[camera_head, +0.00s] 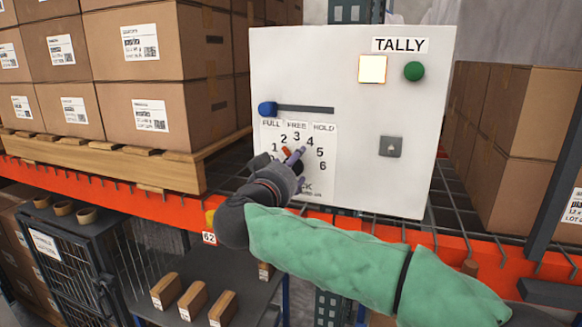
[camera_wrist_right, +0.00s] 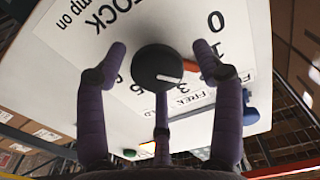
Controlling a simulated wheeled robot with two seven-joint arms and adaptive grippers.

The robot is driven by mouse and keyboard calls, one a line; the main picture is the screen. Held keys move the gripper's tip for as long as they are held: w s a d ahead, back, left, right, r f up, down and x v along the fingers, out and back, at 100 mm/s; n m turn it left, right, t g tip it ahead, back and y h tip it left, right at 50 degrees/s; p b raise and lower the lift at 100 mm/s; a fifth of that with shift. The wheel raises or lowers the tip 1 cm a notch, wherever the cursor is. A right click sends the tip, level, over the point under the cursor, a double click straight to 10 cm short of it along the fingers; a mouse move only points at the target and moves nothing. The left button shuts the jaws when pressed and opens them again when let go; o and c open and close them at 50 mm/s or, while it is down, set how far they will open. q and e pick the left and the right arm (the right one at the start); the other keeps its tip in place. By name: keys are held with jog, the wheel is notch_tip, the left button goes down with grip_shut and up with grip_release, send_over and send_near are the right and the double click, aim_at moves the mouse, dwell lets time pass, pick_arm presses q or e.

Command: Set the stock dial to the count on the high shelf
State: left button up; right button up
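The stock dial is a round black knob (camera_wrist_right: 157,68) with a white line, on the white tally panel (camera_head: 350,75). Its number ring shows in the head view, with 1 to 6 readable. A red pointer (camera_head: 286,151) shows just below the 2; my gripper hides much of the knob there. My right gripper (camera_head: 292,166) is at the dial. In the right wrist view its purple fingers (camera_wrist_right: 160,52) stand apart on both sides of the knob, with small gaps visible. My left gripper is out of view. I cannot tell which shelf is the high shelf.
The panel carries a blue slider knob (camera_head: 267,109), a lit square (camera_head: 372,69), a green button (camera_head: 413,71) and a grey switch (camera_head: 391,146). Cardboard boxes (camera_head: 140,45) stand on a pallet at left. Several brown blocks (camera_head: 193,299) sit on a dark lower surface. An orange beam (camera_head: 110,198) runs below.

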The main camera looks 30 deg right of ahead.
jog(key=c, duration=0.9)
jog(key=shift+s+d+r+m, duration=0.1)
jog(key=shift+r+m, duration=0.15)
jog(key=shift+m, duration=0.25)
jog(key=shift+m+p, duration=0.35)
jog(key=shift+m, duration=0.15)
jog(key=o, duration=1.1)
jog(key=shift+f, duration=0.1)
jog(key=v, duration=1.2)
